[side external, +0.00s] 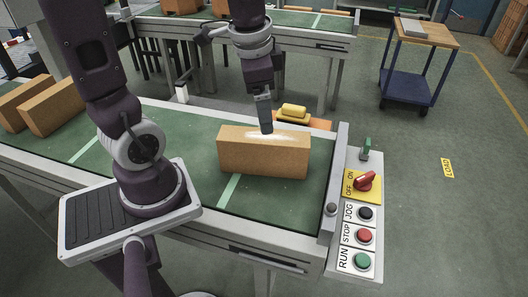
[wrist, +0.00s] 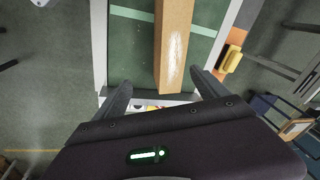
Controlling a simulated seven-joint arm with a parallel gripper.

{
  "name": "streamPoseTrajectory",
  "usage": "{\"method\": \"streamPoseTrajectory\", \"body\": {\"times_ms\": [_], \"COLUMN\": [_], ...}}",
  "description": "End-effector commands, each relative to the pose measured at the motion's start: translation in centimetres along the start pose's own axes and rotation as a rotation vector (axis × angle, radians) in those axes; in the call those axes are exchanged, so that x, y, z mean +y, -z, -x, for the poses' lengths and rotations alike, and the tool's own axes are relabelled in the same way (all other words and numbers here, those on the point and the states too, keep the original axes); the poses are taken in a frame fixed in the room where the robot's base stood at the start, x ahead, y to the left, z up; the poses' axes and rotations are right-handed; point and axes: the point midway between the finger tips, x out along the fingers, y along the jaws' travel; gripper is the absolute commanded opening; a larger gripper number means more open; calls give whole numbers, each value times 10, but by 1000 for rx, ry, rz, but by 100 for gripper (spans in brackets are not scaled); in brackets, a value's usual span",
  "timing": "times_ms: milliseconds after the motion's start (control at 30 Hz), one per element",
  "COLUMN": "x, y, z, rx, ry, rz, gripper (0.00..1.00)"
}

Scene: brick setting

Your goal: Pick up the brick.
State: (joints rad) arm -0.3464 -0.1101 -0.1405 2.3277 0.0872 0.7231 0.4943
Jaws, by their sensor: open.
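The orange-brown brick (side external: 263,155) lies flat, long side across the picture, near the right end of the green conveyor belt (side external: 190,135). Its top has a pale, worn-looking streak. In the wrist view the brick (wrist: 174,45) runs from the top edge down to a near end between the lines of the two fingers. My gripper (side external: 266,130) points down over the brick's top in the side view; whether it touches cannot be told. In the wrist view my gripper (wrist: 160,82) has its fingers spread wide, with nothing held.
Two similar bricks (side external: 52,107) lie at the belt's far left. A control panel (side external: 357,215) with a red switch and buttons is fixed at the belt's right end. A yellow object (side external: 294,111) sits behind the belt. Open belt lies left of the brick.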

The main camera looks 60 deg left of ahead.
Motion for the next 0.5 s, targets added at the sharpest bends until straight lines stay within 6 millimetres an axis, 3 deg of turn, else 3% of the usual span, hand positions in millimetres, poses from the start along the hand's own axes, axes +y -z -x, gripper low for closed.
{"method": "streamPoseTrajectory", "body": {"times_ms": [33, 100, 200, 500], "x": [-14, -29, -41, -40], "y": [3, 6, 6, -1], "z": [-25, -56, -88, -129], "rx": [-51, -88, -107, -112], "ry": [-40, -90, -151, -189], "rz": [-50, -135, -216, -266], "gripper": [84, 84, 84, 84]}}
